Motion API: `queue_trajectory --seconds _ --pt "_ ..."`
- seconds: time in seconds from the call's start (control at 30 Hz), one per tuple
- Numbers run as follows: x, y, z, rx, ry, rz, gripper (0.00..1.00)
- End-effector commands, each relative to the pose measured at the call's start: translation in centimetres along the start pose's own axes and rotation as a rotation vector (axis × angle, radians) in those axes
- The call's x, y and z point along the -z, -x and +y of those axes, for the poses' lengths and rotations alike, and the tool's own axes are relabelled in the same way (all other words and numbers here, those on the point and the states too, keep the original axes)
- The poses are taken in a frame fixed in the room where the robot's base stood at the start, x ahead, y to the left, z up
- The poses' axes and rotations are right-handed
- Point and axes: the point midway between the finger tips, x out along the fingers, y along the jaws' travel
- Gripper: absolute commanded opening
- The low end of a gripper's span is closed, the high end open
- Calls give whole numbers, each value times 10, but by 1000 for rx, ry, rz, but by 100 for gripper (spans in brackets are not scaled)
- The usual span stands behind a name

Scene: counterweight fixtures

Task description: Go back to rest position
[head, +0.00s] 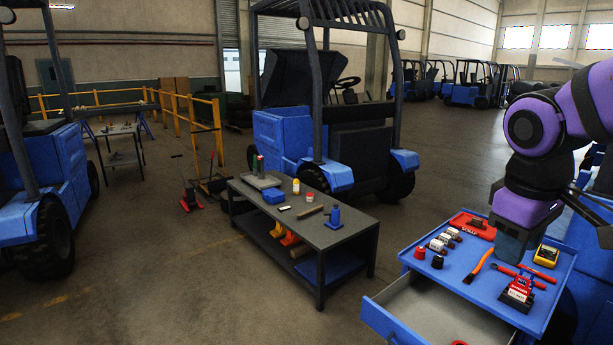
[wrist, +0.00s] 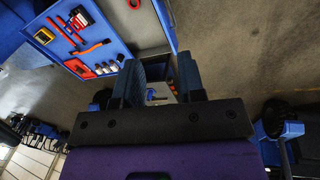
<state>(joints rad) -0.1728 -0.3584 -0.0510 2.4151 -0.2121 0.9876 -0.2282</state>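My gripper (head: 511,248) hangs from my purple arm at the right of the head view, in front of the blue tool cart (head: 463,288) and hiding part of its top. In the wrist view my gripper (wrist: 160,78) shows two dark fingers standing apart. I see nothing held between them. The cart's blue rim also shows at the upper left of the wrist view (wrist: 128,28), with tools on it.
Several tools, an orange-handled one (head: 479,266) and a yellow meter (head: 546,256) among them, lie on the cart. Its drawer (head: 425,308) is pulled open. A dark workbench (head: 335,237) stands left of it, before a blue forklift (head: 270,140). Floor between them is clear.

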Motion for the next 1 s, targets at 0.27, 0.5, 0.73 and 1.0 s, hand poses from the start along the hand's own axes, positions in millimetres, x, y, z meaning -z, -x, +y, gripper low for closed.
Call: queue_trajectory --seconds 0.27,0.5,0.73,1.0 --pt "-44 36 -12 31 -289 213 36" --pt "-66 52 -24 57 -453 335 36" --pt "-71 55 -27 65 -494 365 36" --pt "-71 54 -27 65 -492 364 36"
